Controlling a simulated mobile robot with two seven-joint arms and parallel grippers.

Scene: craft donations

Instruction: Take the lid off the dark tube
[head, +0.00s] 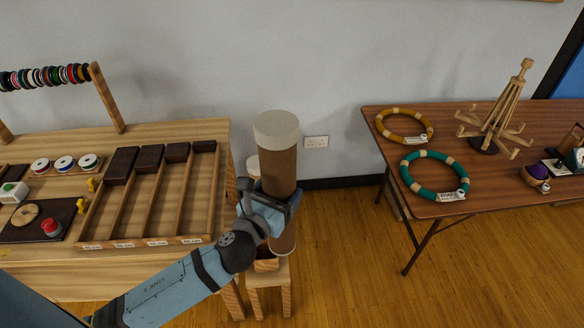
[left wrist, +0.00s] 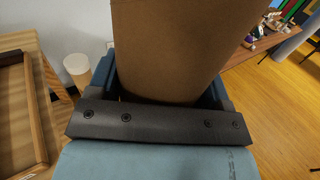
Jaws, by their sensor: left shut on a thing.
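A tall brown tube (head: 279,171) with a pale grey-white lid (head: 276,130) on its top stands upright in my left gripper (head: 268,205). The gripper is shut around the tube's lower half. In the left wrist view the tube's brown wall (left wrist: 180,45) fills the space between the fingers, and its lid is out of frame. The lid sits on the tube in the head view. My right gripper is in neither view.
A second, paler tube with a whitish top (left wrist: 78,65) stands behind, mostly hidden in the head view. A small wooden stool (head: 268,278) is below. The left table holds a compartment tray (head: 150,205); the right table (head: 372,122) holds rings and a wooden stand (head: 500,110).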

